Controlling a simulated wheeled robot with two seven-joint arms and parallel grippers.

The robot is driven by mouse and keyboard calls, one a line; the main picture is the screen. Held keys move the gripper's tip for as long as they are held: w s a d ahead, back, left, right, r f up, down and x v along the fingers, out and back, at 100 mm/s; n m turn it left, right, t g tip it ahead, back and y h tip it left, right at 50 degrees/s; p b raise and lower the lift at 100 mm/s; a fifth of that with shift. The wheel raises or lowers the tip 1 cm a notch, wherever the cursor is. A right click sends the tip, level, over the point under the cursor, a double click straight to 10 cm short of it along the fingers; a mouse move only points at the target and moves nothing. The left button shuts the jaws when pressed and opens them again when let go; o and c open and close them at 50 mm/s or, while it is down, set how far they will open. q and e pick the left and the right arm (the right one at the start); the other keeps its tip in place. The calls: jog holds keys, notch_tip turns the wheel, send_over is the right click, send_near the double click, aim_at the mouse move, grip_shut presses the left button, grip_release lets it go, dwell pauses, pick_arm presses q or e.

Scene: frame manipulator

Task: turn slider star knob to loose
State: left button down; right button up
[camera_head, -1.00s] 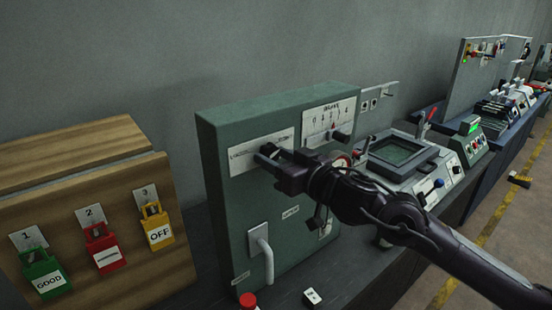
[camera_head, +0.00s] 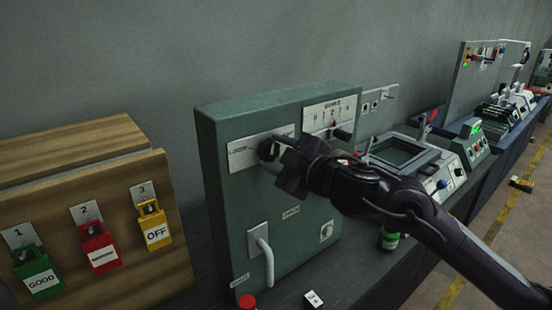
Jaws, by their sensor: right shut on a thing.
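The slider star knob (camera_head: 267,150) is a small dark knob on a white label plate (camera_head: 243,154) at the upper left of the green cabinet's front. My right gripper (camera_head: 275,154) comes in from the right and is shut on the knob, with its fingers hiding part of it. The plate's printing is too small to read. My left gripper is not in view.
The green cabinet (camera_head: 215,190) has a scale plate with a lever (camera_head: 342,134) and a pale handle (camera_head: 266,258). A wooden board with coloured padlocks (camera_head: 100,245) stands left. A machine with a screen (camera_head: 398,152) stands right. A red button (camera_head: 247,301) sits below.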

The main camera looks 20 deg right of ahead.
jog(key=n+b, duration=0.2)
jog(key=n, duration=0.2)
jog(key=shift+f+h, duration=0.1)
jog(key=shift+h, duration=0.2)
jog(key=n+b, duration=0.3)
jog(key=n, duration=0.1)
jog(key=shift+a+n, duration=0.1)
jog(key=shift+n, duration=0.2)
jog(key=n+b, duration=0.3)
jog(key=n, duration=0.1)
jog(key=shift+f+t+h, duration=0.1)
jog(key=shift+t+h, duration=0.2)
jog(key=shift+h, duration=0.1)
jog(key=shift+a+n+b, duration=0.1)
jog(key=shift+n+b, duration=1.15)
jog(key=shift+n, duration=0.85)
jog(key=o, duration=1)
jog(key=shift+s, duration=0.15)
